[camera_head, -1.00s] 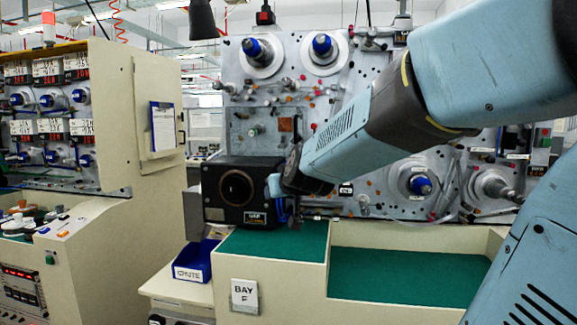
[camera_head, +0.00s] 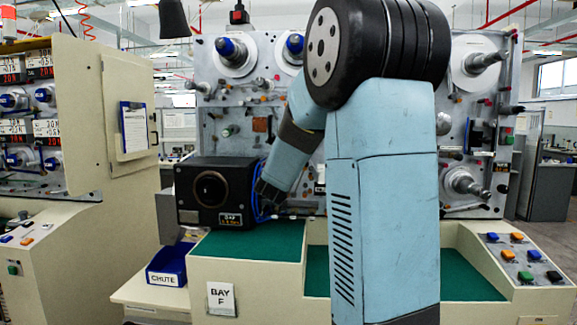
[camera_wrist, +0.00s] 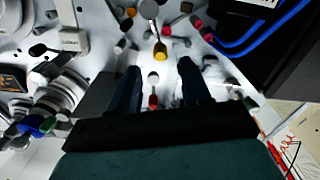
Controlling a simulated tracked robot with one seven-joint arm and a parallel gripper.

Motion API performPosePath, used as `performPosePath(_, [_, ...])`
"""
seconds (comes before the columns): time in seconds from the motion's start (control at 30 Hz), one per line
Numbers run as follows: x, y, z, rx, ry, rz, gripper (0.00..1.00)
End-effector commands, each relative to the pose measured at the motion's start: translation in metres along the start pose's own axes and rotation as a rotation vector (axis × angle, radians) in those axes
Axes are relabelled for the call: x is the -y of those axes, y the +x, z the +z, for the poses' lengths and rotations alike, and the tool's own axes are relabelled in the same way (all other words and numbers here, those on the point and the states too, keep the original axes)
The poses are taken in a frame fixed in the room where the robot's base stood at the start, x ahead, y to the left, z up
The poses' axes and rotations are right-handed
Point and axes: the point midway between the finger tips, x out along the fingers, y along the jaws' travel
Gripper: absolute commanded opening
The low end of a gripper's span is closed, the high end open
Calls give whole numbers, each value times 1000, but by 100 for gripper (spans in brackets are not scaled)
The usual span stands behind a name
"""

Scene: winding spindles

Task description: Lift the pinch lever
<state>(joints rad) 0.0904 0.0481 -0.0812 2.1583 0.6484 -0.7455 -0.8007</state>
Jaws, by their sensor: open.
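In the wrist view my gripper (camera_wrist: 160,72) is open, with its two dark fingers apart and nothing held. A red-tipped pin (camera_wrist: 153,101) and a grey round end show in the gap between the fingers. A yellow-tipped peg (camera_wrist: 160,52) stands just beyond them. I cannot tell which of these small parts is the pinch lever. In the head view the end of my arm is low against the spindle panel (camera_head: 215,115), close to the right side of a black box (camera_head: 212,196).
Blue cables (camera_wrist: 262,37) run beside a dark housing at the right of the wrist view. Several red knobs and rollers crowd the panel. In the head view a green ledge (camera_head: 250,243) lies below, with a blue CHUTE bin (camera_head: 168,265) to its left.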

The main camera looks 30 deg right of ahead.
Motion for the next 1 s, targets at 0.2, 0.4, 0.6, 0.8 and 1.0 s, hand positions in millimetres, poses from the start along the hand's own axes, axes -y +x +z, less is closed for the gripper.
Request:
performPosePath(0.2, [0, 40, 1, 1, 0, 1, 48])
performPosePath(0.4, [0, 71, 1, 1, 0, 0, 48])
performPosePath(0.6, [-1, 90, 1, 1, 0, 0, 48])
performPosePath(0.8, [0, 96, 0, 0, 0, 0, 48])
performPosePath(1.0, [-1, 96, 0, 0, 0, 0, 48])
